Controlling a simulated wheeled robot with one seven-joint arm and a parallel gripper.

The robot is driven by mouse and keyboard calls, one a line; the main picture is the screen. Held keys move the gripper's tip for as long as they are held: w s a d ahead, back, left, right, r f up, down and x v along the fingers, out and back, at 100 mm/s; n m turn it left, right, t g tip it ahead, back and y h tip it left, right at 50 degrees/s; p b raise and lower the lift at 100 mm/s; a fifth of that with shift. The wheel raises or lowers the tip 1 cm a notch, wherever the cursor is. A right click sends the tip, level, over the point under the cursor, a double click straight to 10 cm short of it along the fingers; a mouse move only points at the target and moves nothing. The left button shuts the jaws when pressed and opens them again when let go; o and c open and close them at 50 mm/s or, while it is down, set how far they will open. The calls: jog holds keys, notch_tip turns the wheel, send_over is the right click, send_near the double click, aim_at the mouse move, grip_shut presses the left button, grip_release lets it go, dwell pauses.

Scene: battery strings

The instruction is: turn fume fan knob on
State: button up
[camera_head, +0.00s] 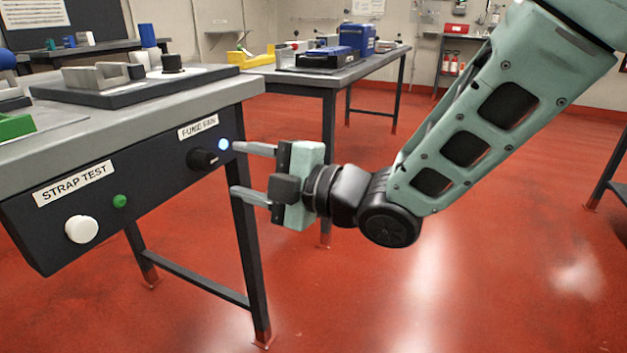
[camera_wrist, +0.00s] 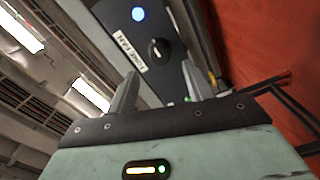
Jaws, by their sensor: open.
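The fume fan knob (camera_head: 203,159) is a black round knob on the dark front panel (camera_head: 150,180) of the bench, below the "FUME FAN" label (camera_head: 198,127). A blue-white lamp (camera_head: 224,144) glows beside it. In the wrist view the knob (camera_wrist: 158,51) shows a pale pointer mark, with the lit blue lamp (camera_wrist: 138,14) above it. My gripper (camera_head: 245,171) is open and empty, to the right of the knob, with its fingers pointing toward the panel. In the wrist view the fingertips (camera_wrist: 160,80) are spread on either side below the knob, apart from it.
A white button (camera_head: 81,229) and a green lamp (camera_head: 120,201) sit at the panel's left by the "STRAP TEST" label (camera_head: 74,184). Fixtures stand on the benchtop (camera_head: 180,95) above. Another table (camera_head: 345,75) stands behind. Red floor (camera_head: 430,290) is open at right.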

jog(key=p+v, duration=0.1)
jog(key=v, duration=0.9)
jog(key=shift+s+d, duration=0.15)
jog(key=shift+d, duration=0.2)
